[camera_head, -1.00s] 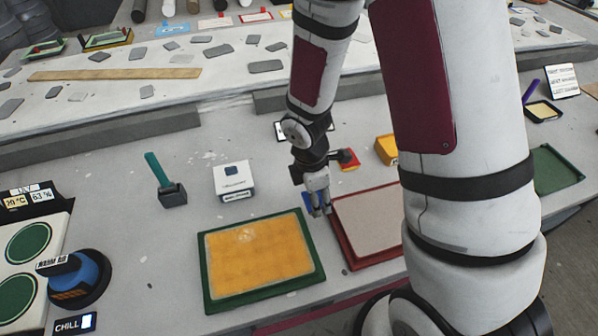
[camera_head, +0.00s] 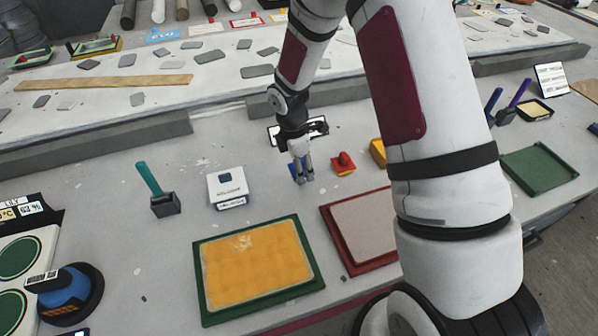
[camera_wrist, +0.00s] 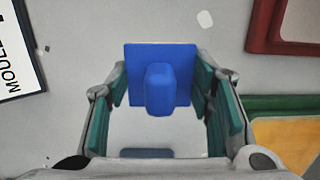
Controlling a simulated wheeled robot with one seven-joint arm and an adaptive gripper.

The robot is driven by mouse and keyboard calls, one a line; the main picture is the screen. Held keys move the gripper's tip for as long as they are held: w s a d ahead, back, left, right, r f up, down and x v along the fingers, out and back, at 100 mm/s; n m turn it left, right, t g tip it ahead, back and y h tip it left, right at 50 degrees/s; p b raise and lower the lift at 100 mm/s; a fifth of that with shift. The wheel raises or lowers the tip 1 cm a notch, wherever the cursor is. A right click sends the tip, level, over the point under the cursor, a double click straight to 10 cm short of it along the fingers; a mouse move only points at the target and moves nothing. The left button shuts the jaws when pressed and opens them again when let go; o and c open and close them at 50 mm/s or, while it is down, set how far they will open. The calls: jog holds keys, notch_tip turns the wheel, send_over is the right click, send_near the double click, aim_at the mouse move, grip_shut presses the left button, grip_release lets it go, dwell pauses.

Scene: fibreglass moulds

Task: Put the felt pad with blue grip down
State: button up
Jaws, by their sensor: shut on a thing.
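The felt pad with blue grip (camera_wrist: 137,60) shows in the wrist view as a blue square with a blue upright block on it. My gripper (camera_wrist: 160,100) has its teal-lined fingers on both sides of this pad and is shut on it. In the head view my gripper (camera_head: 303,181) points down over the grey bench, behind the gap between the green-framed mould and the red-framed mould. There the pad is mostly hidden by the fingers. I cannot tell whether its underside touches the bench.
The green-framed yellow mould (camera_head: 210,308) and red-framed mould (camera_head: 347,268) lie in front. A red-gripped pad (camera_head: 343,164) is close on the right, a white box (camera_head: 226,187) on the left. A placard (camera_head: 318,128) stands behind. Some bare bench surrounds the gripper.

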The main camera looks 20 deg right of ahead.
jog(key=shift+w+f, duration=0.15)
jog(key=shift+w, duration=0.55)
notch_tip(320, 180, down, 2)
jog(key=shift+s+f, duration=0.15)
jog(key=shift+f, duration=0.1)
jog(key=shift+f+p, duration=0.3)
jog(key=shift+f, duration=0.1)
jog(key=shift+f, duration=0.2)
jog(key=o, duration=1.3)
jog(key=shift+r, duration=0.1)
